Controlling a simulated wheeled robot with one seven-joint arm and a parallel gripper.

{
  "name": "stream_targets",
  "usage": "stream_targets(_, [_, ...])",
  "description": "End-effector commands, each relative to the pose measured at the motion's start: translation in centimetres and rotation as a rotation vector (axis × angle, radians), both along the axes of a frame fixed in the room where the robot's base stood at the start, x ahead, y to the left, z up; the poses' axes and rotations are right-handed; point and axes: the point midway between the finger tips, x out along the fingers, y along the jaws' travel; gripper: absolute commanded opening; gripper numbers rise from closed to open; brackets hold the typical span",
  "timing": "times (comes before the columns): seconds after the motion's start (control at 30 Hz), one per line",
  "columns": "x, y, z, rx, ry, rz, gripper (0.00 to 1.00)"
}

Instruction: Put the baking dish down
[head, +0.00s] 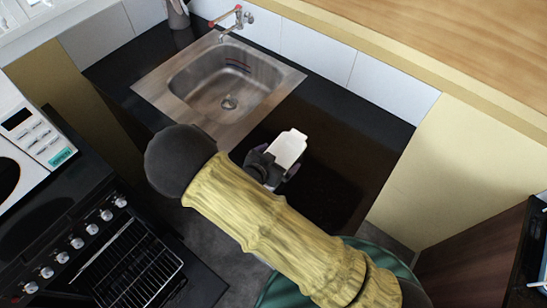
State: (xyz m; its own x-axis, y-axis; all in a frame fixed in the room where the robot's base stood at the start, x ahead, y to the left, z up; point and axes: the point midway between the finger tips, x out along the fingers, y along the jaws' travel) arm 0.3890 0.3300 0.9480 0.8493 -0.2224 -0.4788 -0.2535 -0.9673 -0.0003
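The white baking dish (289,147) is a small, pale, oblong thing at the end of my arm, over the dark counter (345,125) to the right of the sink. My gripper (277,161) has dark fingers with purplish parts on both sides of the dish's near end, and it looks shut on it. My arm hides part of the counter's front. I cannot tell whether the dish touches the counter or hangs above it.
A steel sink (222,85) with a red-handled tap (237,17) is set in the counter. A stove (110,245) and white microwave (30,140) stand at the left. A yellowish wall panel (445,170) bounds the right. Dark counter beside the dish looks clear.

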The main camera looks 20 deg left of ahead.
Motion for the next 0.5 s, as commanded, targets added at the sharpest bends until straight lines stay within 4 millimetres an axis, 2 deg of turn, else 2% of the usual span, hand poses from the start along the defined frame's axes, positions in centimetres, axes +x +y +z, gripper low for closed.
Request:
stream_targets(0.3, [0.0, 0.0, 0.6, 0.001, 0.000, 0.000, 1.00])
stream_targets(0.5, [-2.1, 0.7, 1.5, 0.005, 0.001, 0.003, 1.00])
